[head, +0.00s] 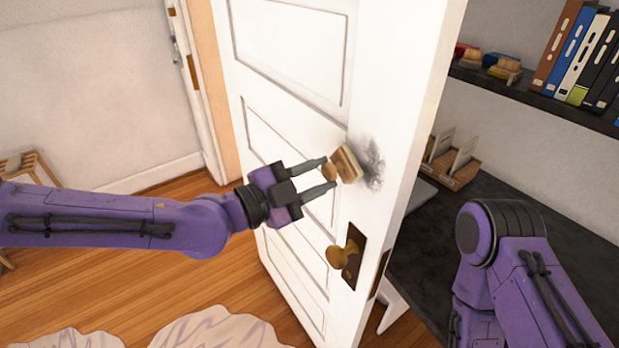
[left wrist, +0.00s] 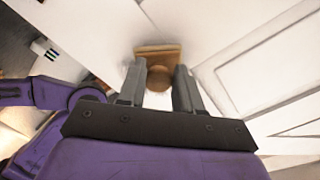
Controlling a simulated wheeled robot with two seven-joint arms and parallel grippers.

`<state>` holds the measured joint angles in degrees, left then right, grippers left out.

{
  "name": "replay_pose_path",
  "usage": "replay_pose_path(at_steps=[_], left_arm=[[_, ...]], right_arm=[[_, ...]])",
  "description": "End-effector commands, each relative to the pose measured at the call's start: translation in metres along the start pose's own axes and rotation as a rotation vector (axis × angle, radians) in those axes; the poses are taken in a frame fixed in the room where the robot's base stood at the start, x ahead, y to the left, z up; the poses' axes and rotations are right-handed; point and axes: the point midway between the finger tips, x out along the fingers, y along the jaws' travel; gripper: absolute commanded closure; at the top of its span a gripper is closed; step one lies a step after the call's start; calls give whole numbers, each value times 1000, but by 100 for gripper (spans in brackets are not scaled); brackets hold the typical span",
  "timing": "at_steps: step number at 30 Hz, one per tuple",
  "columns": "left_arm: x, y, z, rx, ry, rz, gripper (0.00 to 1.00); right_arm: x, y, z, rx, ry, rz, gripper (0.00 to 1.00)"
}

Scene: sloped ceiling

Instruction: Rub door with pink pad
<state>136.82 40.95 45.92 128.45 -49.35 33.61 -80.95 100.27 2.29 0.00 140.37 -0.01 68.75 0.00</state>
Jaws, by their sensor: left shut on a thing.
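My left gripper (head: 329,173) is shut on the knob handle of a tan, wooden-backed pad (head: 347,163). The pad's face is turned to the door and hidden, so I cannot see any pink. In the left wrist view, the pad (left wrist: 158,50) lies ahead of the fingers (left wrist: 160,76), with its round knob between them. The white panelled door (head: 405,105) stands ajar. A dark grey smudge (head: 372,165) marks it just right of the pad. The pad appears to be at the door's surface; I cannot tell whether it touches. My right arm shows at the right, its gripper out of view.
A brass knob (head: 341,256) sticks out of the door below the pad. Behind the door's edge are a dark desk (head: 490,200) with a wooden holder (head: 452,170), and a shelf (head: 545,100) with binders and brush-like items. A pale rug (head: 215,330) lies on the wooden floor.

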Motion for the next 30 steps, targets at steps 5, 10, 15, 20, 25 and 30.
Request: replay_pose_path(at_steps=[5, 10, 15, 20, 25, 30], left_arm=[[4, 0, 0, 0, 1, 0, 90], [7, 0, 0, 1, 2, 0, 90], [10, 0, -1, 1, 2, 0, 90], [10, 8, -8, 1, 3, 2, 90], [9, 20, -22, 3, 4, 2, 90], [8, 25, -29, 0, 1, 0, 90]], right_arm=[[2, 0, 1, 0, 0, 0, 2], [3, 0, 1, 0, 0, 0, 2], [4, 0, 1, 0, 0, 0, 2], [7, -1, 3, 0, 0, 0, 2], [11, -1, 5, 0, 0, 0, 2], [13, -1, 5, 0, 0, 0, 2]])
